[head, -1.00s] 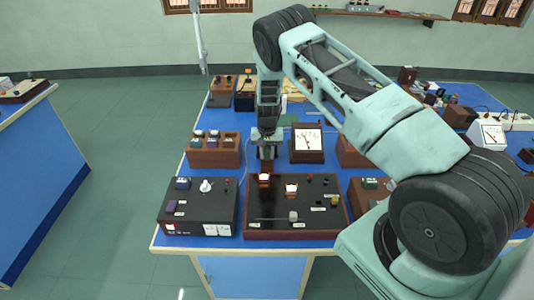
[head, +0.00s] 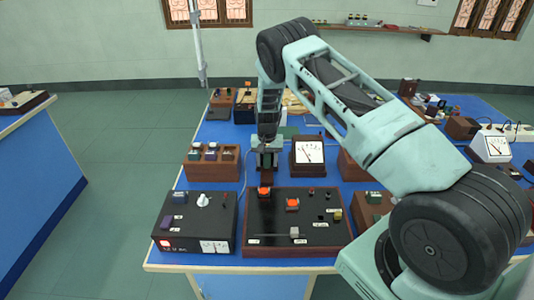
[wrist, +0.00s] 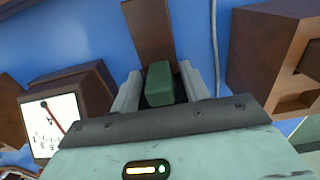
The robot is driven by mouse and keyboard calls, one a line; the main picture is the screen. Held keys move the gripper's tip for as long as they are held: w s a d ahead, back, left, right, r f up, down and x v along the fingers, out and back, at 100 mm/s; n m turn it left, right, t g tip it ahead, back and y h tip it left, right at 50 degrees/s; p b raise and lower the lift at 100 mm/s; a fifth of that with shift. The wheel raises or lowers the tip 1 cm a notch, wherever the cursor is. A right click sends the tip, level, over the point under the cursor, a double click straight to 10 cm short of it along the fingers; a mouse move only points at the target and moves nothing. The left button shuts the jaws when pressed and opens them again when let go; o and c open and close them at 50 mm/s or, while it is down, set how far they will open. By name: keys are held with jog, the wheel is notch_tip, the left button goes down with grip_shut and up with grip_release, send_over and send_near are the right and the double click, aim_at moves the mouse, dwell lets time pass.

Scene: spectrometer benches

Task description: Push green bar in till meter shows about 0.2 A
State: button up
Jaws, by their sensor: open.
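The green bar (wrist: 158,83) shows in the wrist view at the end of a brown wooden strip (wrist: 150,35). It lies between the two grey fingers of my gripper (wrist: 158,88); I cannot tell whether they touch it. The fingers stand apart. In the head view my gripper (head: 266,160) is low over the bench, behind the black panel (head: 320,240), and mostly hides the bar. The white-faced meter (head: 309,153) stands just right of it. Its red needle is seen tilted in the wrist view (wrist: 44,110); the scale is too small to read.
Two lamps on the panel, left (head: 264,191) and right (head: 292,203), glow orange-red. A black power box (head: 190,222) stands left of the panel. A wooden block holder (head: 210,165) is left of my gripper. A grey cable (wrist: 214,45) runs close by.

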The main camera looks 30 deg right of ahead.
notch_tip(320, 180, up, 17)
jog(key=b, duration=0.4)
jog(key=shift+r, duration=0.15)
dwell(0.3)
jog(key=s+a+r+n+y, duration=0.1)
jog(key=s+a+r+n, duration=0.3)
jog(key=s+a, duration=0.7)
jog(key=s+a+r+n+y, duration=0.1)
jog(key=s+a+r+n, duration=0.45)
jog(key=a, duration=0.95)
jog(key=s+a+n, duration=0.2)
jog(key=s, duration=1)
jog(key=s+a+f+n+h, duration=0.1)
jog(key=s+n, duration=0.2)
jog(key=s, duration=0.9)
jog(key=shift+a+f, duration=0.25)
jog(key=shift+a, duration=0.1)
